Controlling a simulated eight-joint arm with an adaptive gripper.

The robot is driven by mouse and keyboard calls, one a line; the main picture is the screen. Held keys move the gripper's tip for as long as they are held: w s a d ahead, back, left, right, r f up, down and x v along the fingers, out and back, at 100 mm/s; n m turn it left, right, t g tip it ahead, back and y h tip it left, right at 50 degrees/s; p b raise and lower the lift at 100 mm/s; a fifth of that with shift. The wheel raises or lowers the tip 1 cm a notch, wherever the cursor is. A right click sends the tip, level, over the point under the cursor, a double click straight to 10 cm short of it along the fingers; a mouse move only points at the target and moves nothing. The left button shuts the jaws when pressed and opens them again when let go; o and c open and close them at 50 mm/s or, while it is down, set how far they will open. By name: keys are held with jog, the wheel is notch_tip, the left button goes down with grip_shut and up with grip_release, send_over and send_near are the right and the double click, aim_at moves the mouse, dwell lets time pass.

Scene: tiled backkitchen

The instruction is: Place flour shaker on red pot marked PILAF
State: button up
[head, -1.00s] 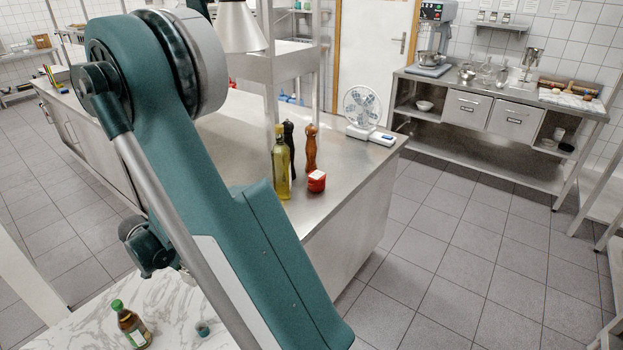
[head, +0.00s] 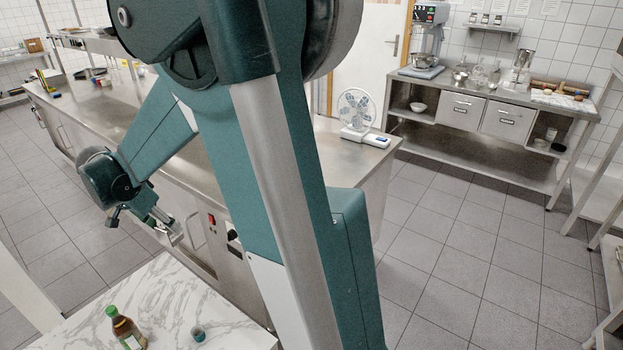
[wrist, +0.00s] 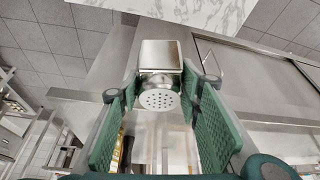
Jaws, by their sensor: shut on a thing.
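The flour shaker (wrist: 160,72) is a metal piece with a squarish body and a round perforated top, seen in the wrist view between the green finger pads. My gripper (wrist: 160,92) is shut on it, one pad on each side. In the head view my gripper (head: 167,228) hangs at the left in front of the steel island, above floor level near the marble counter; a small metallic shape at its tip is too small to make out surely. I cannot make out a red pot marked PILAF in either view; my arm hides part of the island top.
A marble counter (head: 160,300) at the bottom left holds a dark bottle with a green cap (head: 127,328) and a small teal cup (head: 198,333). The steel island (head: 340,150) carries a fan (head: 356,108). Tiled floor (head: 450,250) on the right is clear.

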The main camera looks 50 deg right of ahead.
notch_tip(320, 180, up, 32)
jog(key=s+d+p, duration=0.1)
jog(key=d+p, duration=0.2)
jog(key=d, duration=0.6)
jog(key=s+d+n+p, duration=0.1)
jog(key=d+p, duration=0.3)
jog(key=d, duration=0.5)
jog(key=s+d+p, duration=0.2)
jog(key=d+p, duration=0.1)
jog(key=d, duration=0.7)
jog(key=s+d+n+p, duration=0.1)
jog(key=s+d+p, duration=0.5)
jog(key=d, duration=0.5)
jog(key=s+d+p, duration=0.3)
jog(key=s+d, duration=0.5)
jog(key=d, duration=0.4)
notch_tip(320, 180, down, 18)
jog(key=shift+w+a+f+t+y, duration=0.15)
jog(key=shift+w+a+t+y, duration=0.15)
jog(key=shift+t, duration=0.1)
jog(key=shift+f, duration=0.1)
jog(key=shift+f, duration=2.85)
jog(key=shift+f, duration=0.1)
jog(key=shift+f, duration=1.95)
